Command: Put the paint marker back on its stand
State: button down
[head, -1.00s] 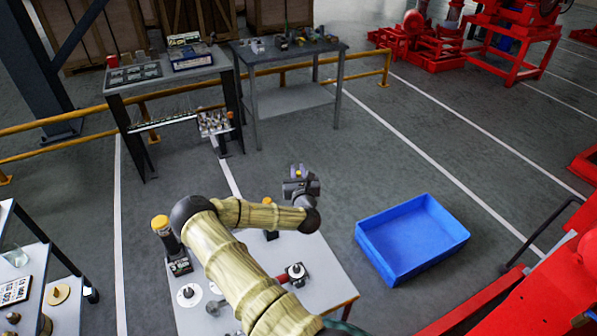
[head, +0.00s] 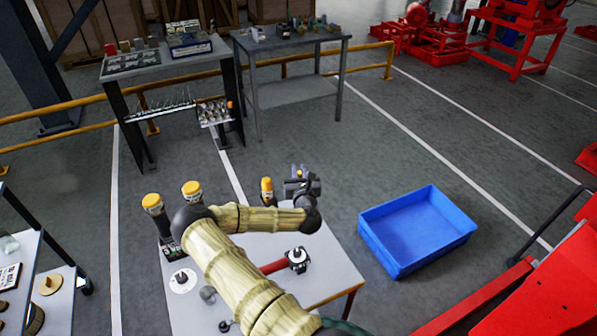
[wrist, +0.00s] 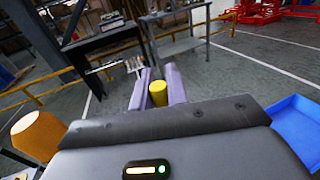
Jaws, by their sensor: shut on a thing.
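The paint marker, seen as a short yellow cylinder (wrist: 158,93), stands between the two pale fingers of my gripper (wrist: 157,90) in the wrist view. My gripper (head: 301,188) is shut on it, and a small yellow tip shows there in the head view. My gripper is held at the far edge of the near grey table (head: 325,268). My arm hides part of that table. I cannot tell which thing is the marker's stand.
Yellow-capped bottles (head: 152,203), (head: 192,190) and (head: 267,188) stand along the near table's far side. A black-and-white part (head: 297,259) and a white disc (head: 181,281) lie on it. A blue bin (head: 416,228) is on the floor to the right.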

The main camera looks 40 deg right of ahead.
jog(key=shift+s+d+f+b, duration=0.15)
jog(key=shift+f+b, duration=0.45)
jog(key=shift+f, duration=0.3)
jog(key=shift+f+b, duration=0.3)
jog(key=shift+f, duration=0.1)
jog(key=shift+r+b, duration=0.1)
jog(key=shift+b, duration=0.2)
jog(key=shift+f+b, duration=0.9)
jog(key=shift+f, duration=0.2)
dwell(0.5)
jog(key=c, duration=1.3)
grip_release()
